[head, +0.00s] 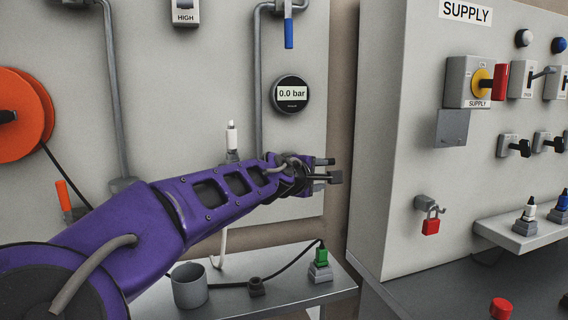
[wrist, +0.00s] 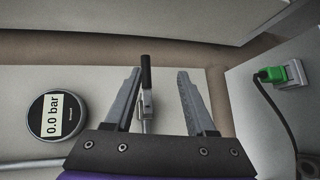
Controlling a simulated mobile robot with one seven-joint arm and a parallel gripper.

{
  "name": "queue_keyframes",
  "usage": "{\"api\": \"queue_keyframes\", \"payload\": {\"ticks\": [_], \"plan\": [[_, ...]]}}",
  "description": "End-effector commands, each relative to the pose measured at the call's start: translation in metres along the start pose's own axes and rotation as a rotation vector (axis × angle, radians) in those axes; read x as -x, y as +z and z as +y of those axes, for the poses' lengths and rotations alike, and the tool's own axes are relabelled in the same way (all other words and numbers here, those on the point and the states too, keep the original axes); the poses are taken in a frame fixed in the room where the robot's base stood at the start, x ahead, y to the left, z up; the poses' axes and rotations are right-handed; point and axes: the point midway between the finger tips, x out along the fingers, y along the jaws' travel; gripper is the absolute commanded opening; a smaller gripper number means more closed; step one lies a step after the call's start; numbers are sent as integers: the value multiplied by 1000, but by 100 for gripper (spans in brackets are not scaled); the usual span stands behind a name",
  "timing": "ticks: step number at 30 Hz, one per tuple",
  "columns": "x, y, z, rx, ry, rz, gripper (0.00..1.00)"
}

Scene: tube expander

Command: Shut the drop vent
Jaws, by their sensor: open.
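In the wrist view a small grey valve with a black-gripped lever (wrist: 146,72) sits between the fingers of my gripper (wrist: 160,85), nearer the left finger. I take it to be the drop vent; no label shows. Its lever points up in that picture, which is sideways to the right on the panel, judging by the gauge text. My gripper is open, with a gap to the right finger; I cannot tell if the left one touches. In the head view my gripper (head: 328,170) is in front of the wall panel below the gauge (head: 291,94), and my arm hides the valve body.
The gauge reads 0.0 bar. A blue-handled lever (head: 289,32) hangs at the top. A bench (head: 330,282) below holds a grey cup (head: 189,286) and a green plug (head: 321,257). The supply cabinet (head: 395,150), with a red padlock (head: 430,227), stands to the right.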

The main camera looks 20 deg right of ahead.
Motion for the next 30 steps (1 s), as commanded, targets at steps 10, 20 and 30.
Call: {"api": "queue_keyframes", "payload": {"ticks": [10,20,30], "plan": [[6,-29,14,94,98,7,56],[-44,-27,19,91,96,4,56],[-98,-28,25,91,97,5,56]]}}
